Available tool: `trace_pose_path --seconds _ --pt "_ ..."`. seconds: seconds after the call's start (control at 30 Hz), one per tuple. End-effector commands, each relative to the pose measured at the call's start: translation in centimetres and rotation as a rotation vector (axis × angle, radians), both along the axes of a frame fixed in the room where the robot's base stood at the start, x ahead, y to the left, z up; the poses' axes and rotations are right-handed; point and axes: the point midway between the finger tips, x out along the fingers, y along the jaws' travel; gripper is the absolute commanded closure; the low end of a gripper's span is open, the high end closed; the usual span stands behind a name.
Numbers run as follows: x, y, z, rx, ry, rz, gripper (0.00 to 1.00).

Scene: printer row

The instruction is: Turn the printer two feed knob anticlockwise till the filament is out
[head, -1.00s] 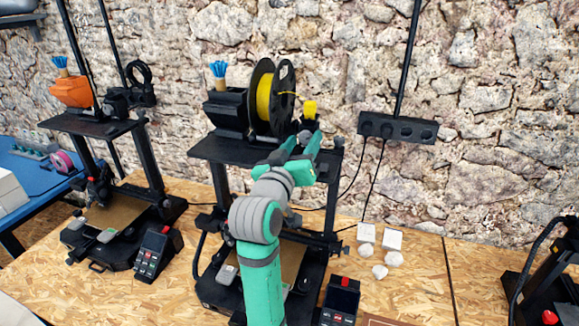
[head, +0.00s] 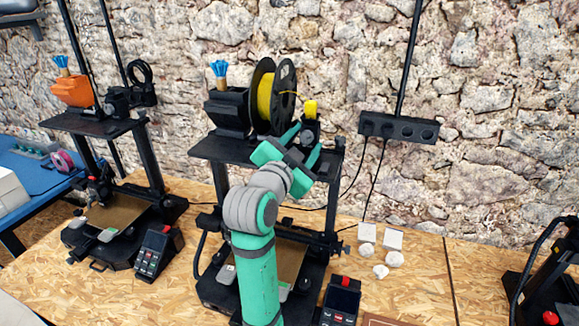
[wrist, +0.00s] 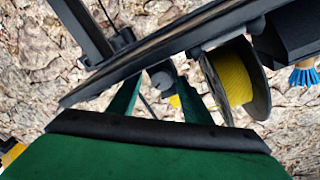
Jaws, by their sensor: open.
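Printer two (head: 210,147) is the middle machine, with a black spool of yellow filament (head: 264,97) on its top shelf. A thin yellow strand runs from the spool towards a small yellow block (head: 311,107) on the feeder. The feed knob (wrist: 160,76) is a small round grey piece, seen between my finger tips in the wrist view. My gripper (head: 302,147) is open, with its fingers at the right end of the shelf, just in front of the feeder. Whether the fingers touch the knob I cannot tell. The fingers partly hide the feeder in the head view.
A black box with a blue-brush cup (head: 219,72) stands left of the spool. A power strip (head: 398,127) is on the stone wall at right. A control pad (head: 340,301) sits below, and white pieces (head: 380,250) lie on the bench. Another printer (head: 110,125) stands left.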

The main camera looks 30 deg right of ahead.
Motion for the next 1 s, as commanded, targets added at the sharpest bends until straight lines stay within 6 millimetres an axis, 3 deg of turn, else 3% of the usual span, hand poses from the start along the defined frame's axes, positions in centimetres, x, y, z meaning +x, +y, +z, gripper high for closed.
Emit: trace_pose_path --seconds 0.13,0.77,1.0 --pt "0.2 0.3 0.1 0.088 -0.109 0.004 0.55" --pt "-6.1 9.5 0.0 0.081 -0.101 0.009 0.55" --pt "-6.2 9.0 0.2 -0.062 0.100 0.009 0.55"
